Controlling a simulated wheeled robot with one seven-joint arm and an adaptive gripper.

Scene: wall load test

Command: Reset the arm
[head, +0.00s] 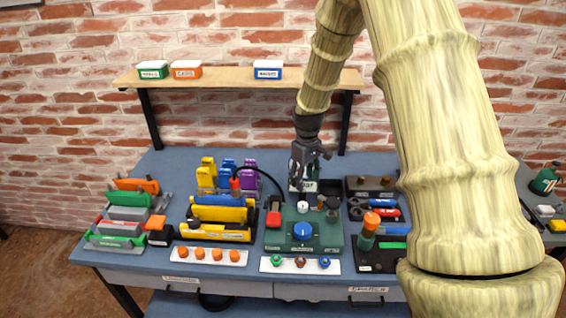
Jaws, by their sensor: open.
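My arm, with a pale bamboo-like surface, comes down from the top right of the head view. It ends in my dark gripper (303,178), which hangs over the back middle of the blue table (170,168). The gripper is open. Its fingers are small and dark here, in front of a green-and-white labelled item (309,186) behind the green device. I cannot tell whether they touch it.
A green device with a blue knob (303,232) stands below the gripper. Yellow and blue holders (216,215) and coloured blocks (125,215) are left. A dark tray with tools (376,262) is right. A wooden shelf (220,80) bears three small boxes.

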